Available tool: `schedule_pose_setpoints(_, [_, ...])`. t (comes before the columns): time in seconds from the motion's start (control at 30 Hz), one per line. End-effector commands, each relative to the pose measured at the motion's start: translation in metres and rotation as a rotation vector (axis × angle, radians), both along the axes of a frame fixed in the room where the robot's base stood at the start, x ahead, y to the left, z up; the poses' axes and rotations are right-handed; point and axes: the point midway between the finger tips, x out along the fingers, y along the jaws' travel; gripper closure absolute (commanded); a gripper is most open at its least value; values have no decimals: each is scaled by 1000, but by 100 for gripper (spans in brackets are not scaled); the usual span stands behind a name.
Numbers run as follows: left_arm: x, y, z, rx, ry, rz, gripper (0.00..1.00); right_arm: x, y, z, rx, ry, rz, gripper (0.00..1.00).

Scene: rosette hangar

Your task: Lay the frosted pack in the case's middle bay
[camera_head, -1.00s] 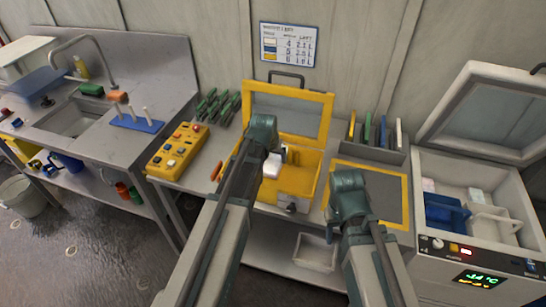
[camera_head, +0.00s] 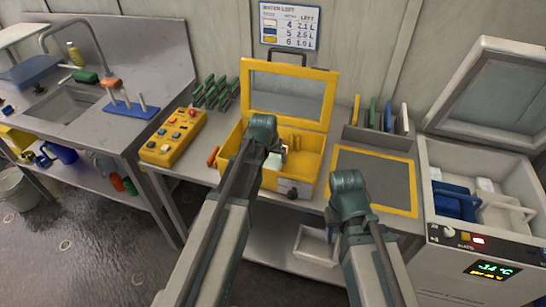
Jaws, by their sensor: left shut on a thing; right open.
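The yellow case (camera_head: 314,158) stands on the bench with its windowed lid (camera_head: 289,90) raised. My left gripper (camera_head: 268,150) is over the left and middle part of the case's inside, shut on the frosted pack (camera_head: 273,161). Only a small pale part of the pack shows below the gripper; my arm hides the rest and most of the bays. I cannot tell which bay it is over or whether it touches the floor. My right gripper (camera_head: 347,203) is open, above the left edge of the yellow-bordered dark mat.
The dark mat (camera_head: 385,180) lies right of the case. An open freezer box (camera_head: 470,160) with blue and white packs stands further right. A yellow button box (camera_head: 172,138) and green-handled tools (camera_head: 215,92) are left of the case. A rack of coloured panels (camera_head: 380,130) stands behind the mat.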

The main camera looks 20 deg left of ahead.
Motion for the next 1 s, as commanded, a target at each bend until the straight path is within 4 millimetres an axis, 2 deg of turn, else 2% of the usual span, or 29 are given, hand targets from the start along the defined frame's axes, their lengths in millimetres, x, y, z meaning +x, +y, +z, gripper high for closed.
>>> schedule_pose_setpoints(0.17, [0,0,1,0,-1,0,94,0,0,0,0,0,0,50])
schedule_pose_setpoints(0.2, [0,0,1,0,-1,0,14,0,0,1,0,0,0,50])
schedule_pose_setpoints(0.27, [0,0,1,0,-1,0,3,0,0,1,0,0,0,50])
schedule_pose_setpoints(0.3, [0,0,1,0,0,0,0,0,0,1,0,0,0,50])
schedule_pose_setpoints(0.67, [-1,0,4,0,0,0,0,0,0,5,0,0,0,50])
schedule_pose_setpoints(0.87, [-8,0,21,0,0,0,0,0,0,21,0,0,0,50])
schedule_pose_setpoints(1.0, [-15,1,39,0,0,0,0,0,0,39,0,0,0,50])
